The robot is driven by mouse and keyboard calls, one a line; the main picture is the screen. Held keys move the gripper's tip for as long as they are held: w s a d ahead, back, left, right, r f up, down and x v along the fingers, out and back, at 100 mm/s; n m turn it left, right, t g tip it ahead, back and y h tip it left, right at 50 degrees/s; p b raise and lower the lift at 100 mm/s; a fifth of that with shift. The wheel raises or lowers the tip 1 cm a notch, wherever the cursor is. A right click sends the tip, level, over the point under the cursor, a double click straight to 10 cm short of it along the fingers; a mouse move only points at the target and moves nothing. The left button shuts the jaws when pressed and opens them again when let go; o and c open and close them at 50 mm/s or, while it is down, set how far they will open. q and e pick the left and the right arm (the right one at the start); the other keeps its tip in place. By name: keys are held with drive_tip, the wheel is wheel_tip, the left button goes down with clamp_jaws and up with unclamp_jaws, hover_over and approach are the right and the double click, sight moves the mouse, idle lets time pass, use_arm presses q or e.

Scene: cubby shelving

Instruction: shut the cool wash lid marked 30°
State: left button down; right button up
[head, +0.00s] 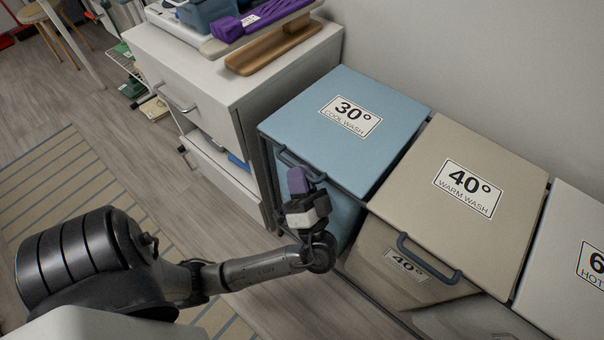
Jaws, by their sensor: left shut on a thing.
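The cool wash lid (313,109) is blue, with a white label reading 30° COOL WASH. It lies about flat over its blue bin (345,217), and I see no clear gap at its front edge. Its grey-blue handle (287,158) is at the front edge. My left gripper (301,180) has purple fingertips and a white and black body. It is shut at the handle, its fingertips covering the handle's right part and some of the bin front. My right gripper is not in view.
To the right stand a beige bin with a lid marked 40° WARM WASH (416,180) and a white lid marked HOT (564,240). Left of the blue bin is a white cabinet (200,72) with a purple item (268,17) on top.

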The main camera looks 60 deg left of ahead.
use_arm(q)
drive_tip(key=shift+w+f+b, duration=0.15)
drive_tip(key=shift+f+b, duration=0.6)
drive_tip(key=shift+f, duration=0.6)
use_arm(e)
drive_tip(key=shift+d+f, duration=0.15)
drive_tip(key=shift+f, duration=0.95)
use_arm(q)
drive_tip(key=shift+f, duration=0.1)
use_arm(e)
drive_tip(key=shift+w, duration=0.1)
use_arm(q)
drive_tip(key=c, duration=1.5)
unclamp_jaws()
drive_tip(key=shift+o, duration=0.2)
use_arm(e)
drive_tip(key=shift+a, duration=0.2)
